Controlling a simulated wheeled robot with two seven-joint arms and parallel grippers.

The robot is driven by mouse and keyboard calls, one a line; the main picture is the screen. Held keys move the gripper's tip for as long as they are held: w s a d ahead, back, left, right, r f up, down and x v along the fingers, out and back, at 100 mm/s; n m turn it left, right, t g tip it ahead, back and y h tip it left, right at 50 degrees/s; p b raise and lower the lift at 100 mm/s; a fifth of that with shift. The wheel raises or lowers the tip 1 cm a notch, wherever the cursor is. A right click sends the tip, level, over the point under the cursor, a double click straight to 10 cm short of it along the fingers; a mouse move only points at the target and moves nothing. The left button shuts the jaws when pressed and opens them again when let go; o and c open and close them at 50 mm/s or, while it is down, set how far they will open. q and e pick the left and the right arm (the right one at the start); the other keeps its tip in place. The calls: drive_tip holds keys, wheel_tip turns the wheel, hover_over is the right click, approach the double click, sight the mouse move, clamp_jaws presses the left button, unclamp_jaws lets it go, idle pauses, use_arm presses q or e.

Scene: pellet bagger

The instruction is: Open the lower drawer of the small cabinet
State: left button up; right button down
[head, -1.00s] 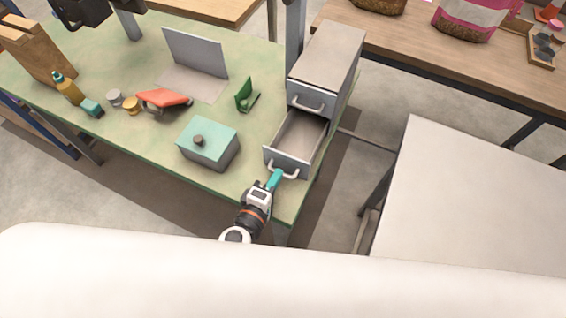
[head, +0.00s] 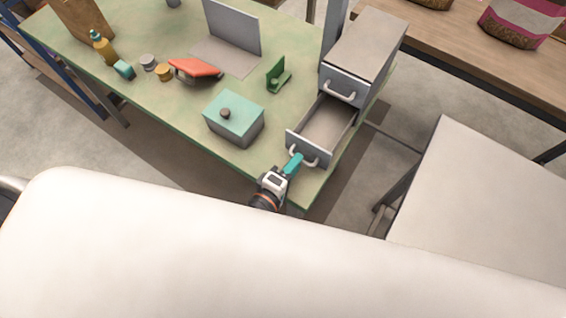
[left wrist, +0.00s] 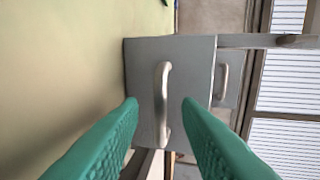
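The small grey cabinet (head: 365,50) stands at the right end of the green table. Its lower drawer (head: 325,128) is pulled out, and its empty inside shows. The upper drawer (head: 343,86) is shut. My left gripper (head: 296,160), with teal fingers, is at the lower drawer's handle (head: 313,160). In the left wrist view the fingers (left wrist: 160,108) are apart, one on each side of the upright-looking handle (left wrist: 162,95), with gaps on both sides. The upper drawer's handle (left wrist: 221,82) shows farther off. My right gripper is not in view.
A teal-lidded box (head: 235,118) stands left of the drawer. A white table (head: 480,200) stands to the right across a floor gap.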

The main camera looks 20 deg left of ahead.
use_arm(q)
drive_tip(key=b+v, duration=0.3)
drive_tip(key=v, duration=0.8)
drive_tip(key=shift+s+b, duration=0.2)
drive_tip(key=shift+b, duration=0.1)
drive_tip(key=shift+a+r, duration=0.1)
drive_tip(key=s+a+f+m+g, duration=0.1)
drive_tip(key=a+f+m+g, duration=0.15)
drive_tip(key=f, duration=0.65)
drive_tip(key=s+a+f+m+g+y, duration=0.15)
drive_tip(key=f+m, duration=0.25)
drive_tip(key=f, duration=0.6)
drive_tip(key=s+a+f+m+g, duration=0.15)
drive_tip(key=f+m, duration=0.25)
drive_tip(key=f, duration=0.5)
drive_tip(key=s+a+f+m+g+y, duration=0.1)
drive_tip(key=s+a+f+m+g, duration=0.2)
drive_tip(key=s+f, duration=0.4)
drive_tip(key=s+a+f+m+g+y, duration=0.2)
drive_tip(key=s+a+f+g, duration=0.3)
drive_tip(key=s+f, duration=0.3)
drive_tip(key=shift+f+m, duration=0.65)
drive_tip(key=shift+f, duration=0.15)
